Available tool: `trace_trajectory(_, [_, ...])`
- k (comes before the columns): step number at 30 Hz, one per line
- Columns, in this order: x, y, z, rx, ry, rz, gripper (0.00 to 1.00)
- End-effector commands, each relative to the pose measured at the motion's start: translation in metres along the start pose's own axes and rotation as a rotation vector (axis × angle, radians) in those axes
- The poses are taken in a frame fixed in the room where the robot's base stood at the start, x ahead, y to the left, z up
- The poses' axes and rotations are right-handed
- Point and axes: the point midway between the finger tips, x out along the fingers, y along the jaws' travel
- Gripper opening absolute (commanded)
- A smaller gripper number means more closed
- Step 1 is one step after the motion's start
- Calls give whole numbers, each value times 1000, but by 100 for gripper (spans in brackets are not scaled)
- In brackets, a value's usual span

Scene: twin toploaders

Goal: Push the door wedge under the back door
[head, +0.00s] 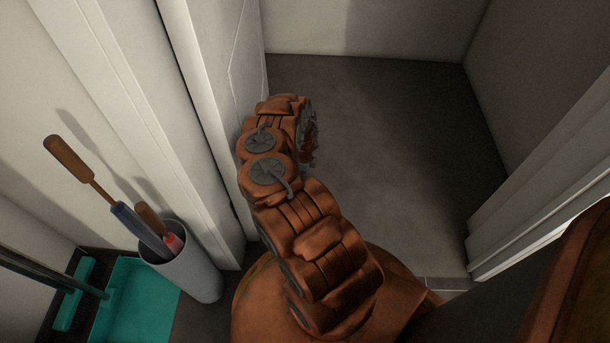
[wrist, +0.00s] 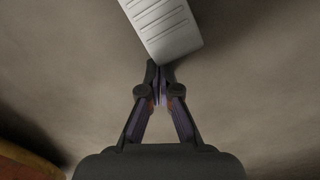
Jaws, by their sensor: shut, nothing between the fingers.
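The door wedge (wrist: 162,24) is a pale grey block with ribs across its top, at the upper middle of the wrist view. Its far end runs out of the frame. My gripper (wrist: 160,68) is shut and empty, with its fingertips at the wedge's near end, touching or almost touching it. A white door (head: 232,60) stands open at the left of the doorway in the head view, seemingly the back door. My arm hides its lower edge, the wedge and most of my gripper there. The wrist view shows no door, so I cannot tell the gap between wedge and door.
A grey bin (head: 190,268) with long-handled tools stands left of the door frame. A teal dustpan (head: 135,300) and a brush (head: 75,292) are beside it. Bare grey floor (head: 385,150) lies beyond the threshold, with white walls around. A white frame (head: 535,215) bounds the right.

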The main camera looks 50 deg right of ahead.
Motion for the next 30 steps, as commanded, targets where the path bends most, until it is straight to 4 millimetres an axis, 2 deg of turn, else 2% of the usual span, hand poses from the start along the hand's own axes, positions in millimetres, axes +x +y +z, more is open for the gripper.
trace_trajectory(5, [-2,0,10,-2,1,-1,0])
trace_trajectory(16, [-1,0,50,-2,0,-1,0])
trace_trajectory(30, [-1,1,55,-7,-7,-1,0])
